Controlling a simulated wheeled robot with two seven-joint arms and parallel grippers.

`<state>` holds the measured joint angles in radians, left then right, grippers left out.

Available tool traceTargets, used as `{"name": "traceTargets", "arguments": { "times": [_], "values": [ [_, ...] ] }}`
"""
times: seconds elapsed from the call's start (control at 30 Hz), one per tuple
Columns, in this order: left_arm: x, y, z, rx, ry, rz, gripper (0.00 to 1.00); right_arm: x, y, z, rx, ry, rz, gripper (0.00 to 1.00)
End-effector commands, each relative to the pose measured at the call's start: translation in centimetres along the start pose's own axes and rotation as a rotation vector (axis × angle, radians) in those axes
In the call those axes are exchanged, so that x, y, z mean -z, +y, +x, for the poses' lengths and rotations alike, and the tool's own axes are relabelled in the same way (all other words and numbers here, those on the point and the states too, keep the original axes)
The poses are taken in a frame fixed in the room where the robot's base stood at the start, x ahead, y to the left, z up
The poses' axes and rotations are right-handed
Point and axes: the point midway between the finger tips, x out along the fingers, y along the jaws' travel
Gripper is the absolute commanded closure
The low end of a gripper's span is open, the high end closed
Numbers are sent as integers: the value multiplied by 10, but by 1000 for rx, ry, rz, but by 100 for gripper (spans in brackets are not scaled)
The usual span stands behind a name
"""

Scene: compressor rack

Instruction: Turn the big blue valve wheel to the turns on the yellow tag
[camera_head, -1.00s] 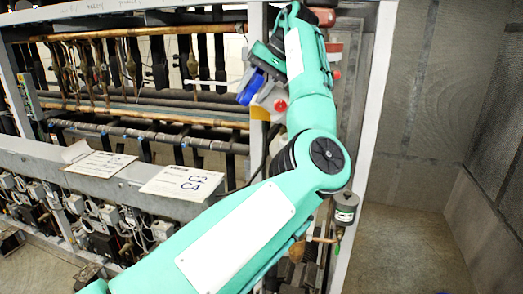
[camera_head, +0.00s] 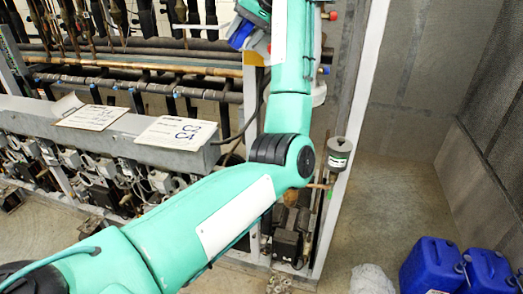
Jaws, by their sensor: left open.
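A blue part (camera_head: 240,34), which looks like the valve wheel seen nearly edge-on, is at the upper middle behind my left arm and is only partly in view. A small yellow piece (camera_head: 252,59), which may be the tag, shows just below it; I can read nothing on it. My left gripper (camera_head: 247,17) is at the top edge, open, close to the blue part. I cannot tell whether they touch. The upper forearm hides much of the space there. My right gripper is out of view.
A grey rack post (camera_head: 355,120) stands right of my arm, with a green-labelled canister (camera_head: 340,153) beside it. Blue jugs (camera_head: 432,266) stand on the floor at lower right. Signs (camera_head: 177,137) lie on the rack ledge. The floor at right is mostly clear.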

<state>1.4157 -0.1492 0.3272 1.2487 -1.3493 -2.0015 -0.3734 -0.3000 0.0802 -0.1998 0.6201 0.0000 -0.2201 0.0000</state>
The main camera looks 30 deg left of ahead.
Motion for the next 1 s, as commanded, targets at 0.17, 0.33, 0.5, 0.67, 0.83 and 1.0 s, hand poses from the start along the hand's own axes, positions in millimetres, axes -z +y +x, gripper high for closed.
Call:
{"name": "traceTargets", "arguments": {
  "times": [0.17, 0.33, 0.5, 0.67, 0.83, 1.0],
  "values": [
    [-1, -1, 5, 5, 95, 0, 58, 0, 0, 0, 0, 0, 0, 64],
    [-1, -2, 11, 7, 209, -1, 58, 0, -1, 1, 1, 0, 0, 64],
    [-2, 0, 15, 7, 338, 2, 58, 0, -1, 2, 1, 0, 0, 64],
    [-1, -1, 22, 7, 490, 1, 58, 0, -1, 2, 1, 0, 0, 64],
    [2, 0, 28, 4, 665, 3, 58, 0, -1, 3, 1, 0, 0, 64],
    [6, 0, 34, 4, 832, 5, 58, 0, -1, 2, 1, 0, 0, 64]
  ]
}}
